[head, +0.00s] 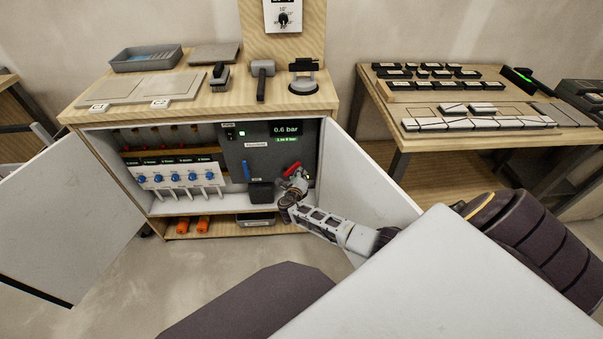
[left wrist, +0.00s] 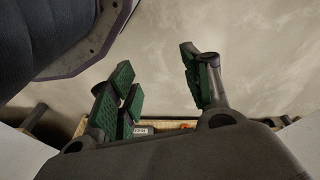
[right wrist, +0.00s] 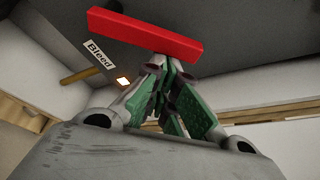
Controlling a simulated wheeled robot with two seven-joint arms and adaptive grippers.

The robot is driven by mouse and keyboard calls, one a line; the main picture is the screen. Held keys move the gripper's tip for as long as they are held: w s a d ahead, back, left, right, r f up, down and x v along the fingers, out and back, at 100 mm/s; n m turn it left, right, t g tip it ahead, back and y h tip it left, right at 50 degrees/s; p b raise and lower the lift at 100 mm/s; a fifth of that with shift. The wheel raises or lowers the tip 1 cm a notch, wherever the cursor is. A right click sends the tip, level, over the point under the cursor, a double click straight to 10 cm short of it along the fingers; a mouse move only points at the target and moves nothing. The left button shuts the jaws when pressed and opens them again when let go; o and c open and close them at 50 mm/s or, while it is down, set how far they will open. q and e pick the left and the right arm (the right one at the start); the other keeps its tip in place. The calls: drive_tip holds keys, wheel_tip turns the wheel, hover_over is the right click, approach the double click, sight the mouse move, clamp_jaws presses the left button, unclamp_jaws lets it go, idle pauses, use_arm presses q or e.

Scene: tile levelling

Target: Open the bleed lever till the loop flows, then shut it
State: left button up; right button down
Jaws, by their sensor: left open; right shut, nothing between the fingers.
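The red bleed lever (head: 292,168) is on the dark panel inside the open cabinet, slanting up to the right in the head view. In the right wrist view the red lever (right wrist: 145,33) lies across the top, beside a "Bleed" label (right wrist: 98,53). My right gripper (head: 299,182) is shut and empty, just below the lever. Its fingertips (right wrist: 166,68) come close under the bar; I cannot tell if they touch it. A display (head: 286,129) reads 0.6 bar. My left gripper (left wrist: 158,85) is open and empty over bare floor, outside the head view.
A blue lever (head: 246,170) and a row of blue knobs (head: 180,177) sit left of the bleed lever. The open right cabinet door (head: 365,190) flanks my right arm. Tools and a tray (head: 147,60) stand on the cabinet top. A second table (head: 400,133) is at the right.

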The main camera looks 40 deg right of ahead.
sight(292, 168)
drive_tip(key=shift+w+a+r+n+h+p, duration=0.25)
drive_tip(key=shift+a+r+n+h+p, duration=0.25)
drive_tip(key=shift+n+p, duration=0.4)
drive_tip(key=shift+w+a+r+n+h+p, duration=0.3)
drive_tip(key=shift+r+n+p, duration=0.3)
drive_tip(key=shift+n, duration=0.5)
drive_tip(key=shift+w+a+r+n+h+p, duration=0.2)
drive_tip(key=shift+a+r+n+h+p, duration=0.3)
drive_tip(key=shift+n+p, duration=0.4)
use_arm(q)
drive_tip(key=s+a+f, duration=0.2)
drive_tip(key=f, duration=0.4)
drive_tip(key=s+a+f+t, duration=0.1)
drive_tip(key=s+a+f, duration=0.1)
drive_tip(key=f, duration=0.4)
drive_tip(key=shift+s+a+f+y, duration=0.3)
drive_tip(key=shift+s+a+f, duration=0.05)
drive_tip(key=shift+a, duration=0.25)
use_arm(e)
drive_tip(key=shift+w+a+r, duration=0.15)
drive_tip(key=shift+a+r, duration=0.05)
drive_tip(key=shift+a, duration=0.1)
